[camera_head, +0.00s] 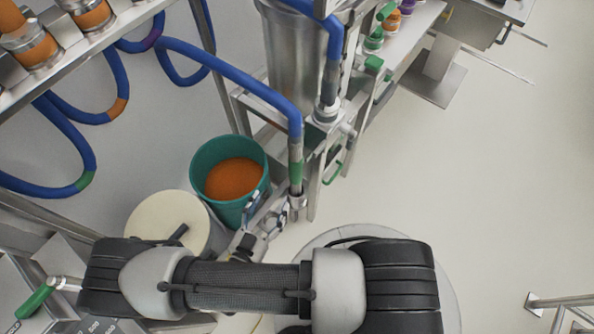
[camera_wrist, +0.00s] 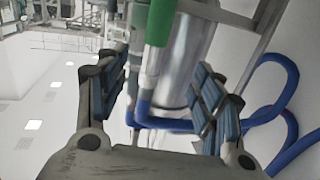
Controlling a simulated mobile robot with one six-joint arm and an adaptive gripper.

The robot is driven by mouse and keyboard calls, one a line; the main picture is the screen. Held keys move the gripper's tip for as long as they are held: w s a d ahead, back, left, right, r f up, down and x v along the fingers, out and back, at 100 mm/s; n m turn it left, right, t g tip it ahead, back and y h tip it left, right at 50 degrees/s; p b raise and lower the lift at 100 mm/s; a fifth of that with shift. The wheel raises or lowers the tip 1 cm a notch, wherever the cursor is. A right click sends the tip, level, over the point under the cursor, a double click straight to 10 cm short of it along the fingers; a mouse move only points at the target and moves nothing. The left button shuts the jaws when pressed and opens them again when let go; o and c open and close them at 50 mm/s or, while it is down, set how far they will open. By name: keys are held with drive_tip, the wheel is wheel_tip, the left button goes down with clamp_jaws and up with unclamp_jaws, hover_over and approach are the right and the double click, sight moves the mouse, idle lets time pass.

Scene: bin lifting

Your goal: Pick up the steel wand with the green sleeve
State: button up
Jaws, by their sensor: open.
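The steel wand (camera_head: 296,187) hangs upright on the end of a blue hose, with a green sleeve (camera_head: 295,172) near its lower part. My gripper (camera_head: 274,208) is open and empty at about the height of the wand's lower end, close to it. In the wrist view, the green sleeve (camera_wrist: 160,22) shows at the top centre, between the lines of my two open fingers (camera_wrist: 160,78). The fingers do not appear closed on it. The wand's lower end is partly hidden by my gripper in the head view.
A teal bin (camera_head: 203,160) with orange contents stands just left of the wand, beside a cream-lidded drum (camera_head: 160,222). A steel frame (camera_head: 320,170) and a steel cylinder (camera_head: 292,60) stand behind. Blue hoses (camera_head: 70,140) loop at left.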

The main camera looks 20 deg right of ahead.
drive_tip(key=b, duration=0.1)
approach(293, 163)
drive_tip(key=shift+t+h, duration=0.3)
drive_tip(key=x, duration=0.6)
drive_tip(key=shift+d+f, duration=0.3)
drive_tip(key=shift+f, duration=0.05)
drive_tip(key=shift+a+b+x, duration=0.25)
drive_tip(key=shift+b+x, duration=0.35)
drive_tip(key=shift+x, duration=2.2)
drive_tip(key=shift+w+f, duration=0.1)
drive_tip(key=shift+w, duration=0.1)
drive_tip(key=shift+c, duration=0.3)
drive_tip(key=c, duration=1.3)
